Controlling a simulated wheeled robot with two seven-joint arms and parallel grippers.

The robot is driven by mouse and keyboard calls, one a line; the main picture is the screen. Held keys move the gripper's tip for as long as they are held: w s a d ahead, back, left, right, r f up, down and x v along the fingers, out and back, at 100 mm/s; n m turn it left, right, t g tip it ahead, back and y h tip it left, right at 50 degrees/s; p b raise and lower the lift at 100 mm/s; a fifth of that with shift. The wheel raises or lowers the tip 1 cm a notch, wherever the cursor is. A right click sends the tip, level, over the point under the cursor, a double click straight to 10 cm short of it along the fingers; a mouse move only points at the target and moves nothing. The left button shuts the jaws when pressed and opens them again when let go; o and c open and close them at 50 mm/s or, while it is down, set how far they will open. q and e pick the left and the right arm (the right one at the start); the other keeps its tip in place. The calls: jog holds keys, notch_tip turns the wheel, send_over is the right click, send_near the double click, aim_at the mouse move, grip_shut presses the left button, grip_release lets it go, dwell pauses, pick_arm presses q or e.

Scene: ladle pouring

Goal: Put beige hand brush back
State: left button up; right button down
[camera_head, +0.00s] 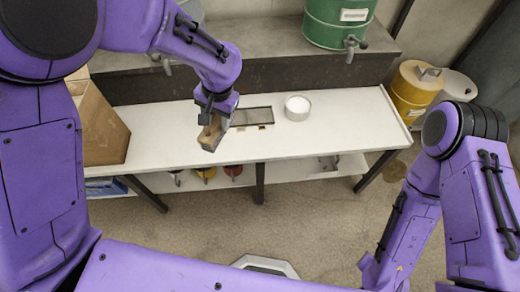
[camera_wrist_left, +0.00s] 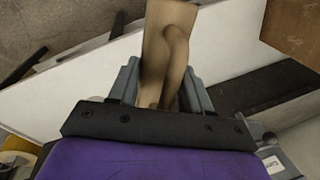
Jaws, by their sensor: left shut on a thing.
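The beige hand brush (camera_head: 211,133) is in my left gripper (camera_head: 214,112), held above the front part of the white table (camera_head: 345,118). In the left wrist view the brush (camera_wrist_left: 166,50) stands between the two fingers of the left gripper (camera_wrist_left: 167,85), which are shut on it. A dark flat tray (camera_head: 252,117) lies on the table just right of the gripper. My right arm is at the right in the head view, but its gripper is not clearly visible.
A white round bowl (camera_head: 298,107) stands right of the tray. A brown box (camera_head: 103,125) stands at the table's left end. A green drum (camera_head: 338,22) with a tap is on the back ledge. A yellow drum (camera_head: 414,90) stands beyond the right end. The table's right part is clear.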

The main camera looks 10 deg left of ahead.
pick_arm(q)
jog(key=s+d+f+m+t+h+b, duration=0.1)
jog(key=s+d+f+m+h+b, duration=0.1)
jog(key=f+m, duration=0.65)
jog(key=s+d+f+m+h+b, duration=0.1)
jog(key=d+f+m+b, duration=0.15)
jog(key=m, duration=1.05)
jog(key=w+f+p, duration=0.1)
jog(key=w+f, duration=0.3)
jog(key=w+a+f+p, duration=0.1)
jog(key=w+f, duration=0.4)
jog(key=w+a+f+p, duration=0.1)
jog(key=w+f, duration=0.3)
jog(key=shift+w+a+f, duration=0.25)
jog(key=shift+w, duration=0.05)
jog(key=shift+f, duration=0.3)
jog(key=o, duration=0.9)
jog(key=shift+o, duration=0.2)
